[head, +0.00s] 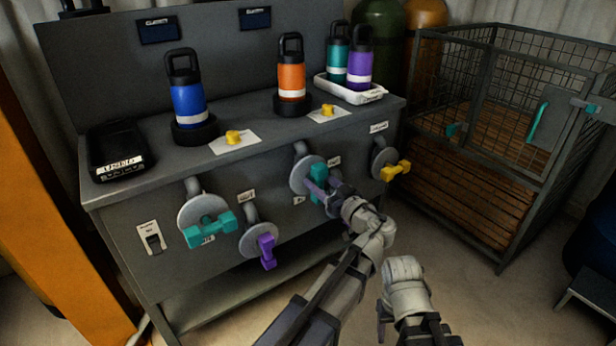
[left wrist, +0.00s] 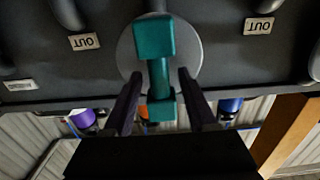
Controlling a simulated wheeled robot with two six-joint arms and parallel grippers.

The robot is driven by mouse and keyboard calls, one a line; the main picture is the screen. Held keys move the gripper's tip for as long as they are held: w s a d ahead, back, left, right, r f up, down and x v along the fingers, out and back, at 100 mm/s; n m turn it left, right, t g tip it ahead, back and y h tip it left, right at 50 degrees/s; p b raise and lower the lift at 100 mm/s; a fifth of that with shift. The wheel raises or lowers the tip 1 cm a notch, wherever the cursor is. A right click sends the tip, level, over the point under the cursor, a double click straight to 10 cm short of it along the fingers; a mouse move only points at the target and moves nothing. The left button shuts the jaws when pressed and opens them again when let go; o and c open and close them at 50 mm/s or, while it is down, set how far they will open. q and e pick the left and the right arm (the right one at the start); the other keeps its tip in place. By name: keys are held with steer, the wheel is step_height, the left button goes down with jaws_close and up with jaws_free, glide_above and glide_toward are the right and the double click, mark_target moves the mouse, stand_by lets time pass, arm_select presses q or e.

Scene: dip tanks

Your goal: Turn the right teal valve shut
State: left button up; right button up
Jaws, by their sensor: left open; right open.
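The right teal valve shows on the tank's front in the head view, with its handle (head: 318,171) standing roughly upright on a grey round plate, partly hidden by my left gripper. My left gripper (head: 314,191) is open at this valve. In the left wrist view the teal handle (left wrist: 159,75) runs up and down the picture, its lower end between the two open fingers (left wrist: 160,88), with a gap on each side. My right gripper (head: 384,316) is low in the head view, folded near its wrist and away from the valves; its fingers are hard to make out.
Left are another teal valve (head: 208,230) and a purple valve (head: 265,250); right is a yellow valve (head: 394,171). Bottles, yellow knobs and a white tray (head: 371,98) stand on the tank bench (head: 240,160). A wire cage (head: 480,180) stands right; the floor before it is clear.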

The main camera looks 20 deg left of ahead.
arm_select(q)
steer(key=shift+w+a, duration=0.2)
steer(key=shift+a, duration=0.05)
steer(key=shift+c, duration=0.3)
jaws_close()
